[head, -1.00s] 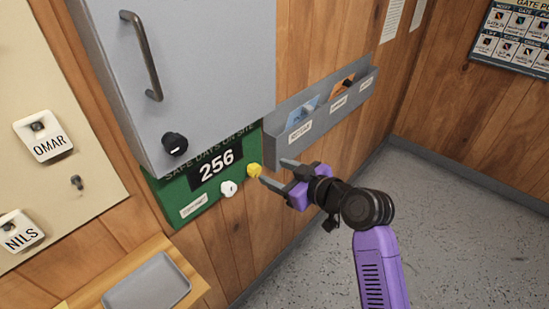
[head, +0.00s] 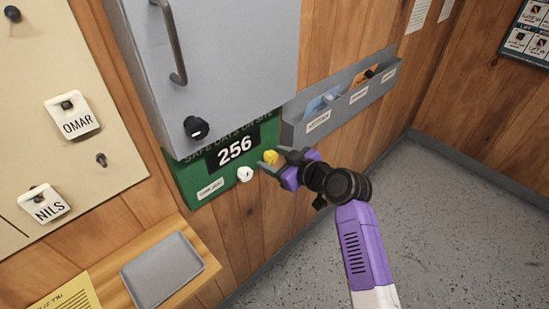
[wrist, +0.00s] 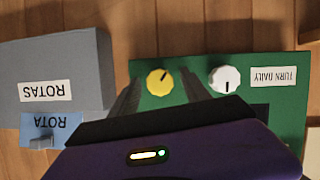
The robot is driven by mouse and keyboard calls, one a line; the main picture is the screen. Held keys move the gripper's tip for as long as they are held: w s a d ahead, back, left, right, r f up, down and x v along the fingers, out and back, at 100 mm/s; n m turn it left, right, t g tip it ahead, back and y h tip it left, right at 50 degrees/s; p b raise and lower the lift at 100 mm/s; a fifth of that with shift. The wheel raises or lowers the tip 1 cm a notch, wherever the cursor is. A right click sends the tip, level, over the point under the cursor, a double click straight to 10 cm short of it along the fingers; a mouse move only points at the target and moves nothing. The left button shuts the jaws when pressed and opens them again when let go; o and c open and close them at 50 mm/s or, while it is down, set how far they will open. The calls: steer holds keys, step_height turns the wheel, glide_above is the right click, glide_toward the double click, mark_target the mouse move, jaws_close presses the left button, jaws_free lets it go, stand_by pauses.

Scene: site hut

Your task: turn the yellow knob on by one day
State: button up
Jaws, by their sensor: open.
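The yellow knob (head: 270,157) is on the lower right of the green "safe days on site" board (head: 184,185), whose display (head: 235,150) reads 256. A white knob (head: 245,174) is to its left in the head view. My gripper (head: 271,161) is open, its fingertips close to the board around the yellow knob. In the wrist view the yellow knob (wrist: 160,82) shows between the two dark fingers, nearer the left one, with visible gaps. Its dark pointer mark points up and right in that view. The white knob (wrist: 225,79) is outside the fingers.
A grey cabinet (head: 225,60) with a black knob hangs above the board. A grey pocket rack (head: 340,108) is close on the right. Below left is a wooden shelf (head: 207,250) with a grey tray (head: 162,269). The floor at right is clear.

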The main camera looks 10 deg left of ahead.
steer(key=shift+c, duration=0.2)
jaws_close()
steer(key=shift+f, duration=0.1)
steer(key=m+g+y+b, duration=0.1)
steer(key=m+b, duration=0.1)
steer(key=b, duration=0.1)
steer(key=shift+f+m+g, duration=0.1)
steer(key=shift+m+g, duration=0.3)
steer(key=shift+d+m+g+y+b, duration=0.1)
steer(key=shift+m+g+y+b, duration=0.3)
steer(key=shift+m+y+b, duration=0.35)
steer(key=shift+m, duration=0.25)
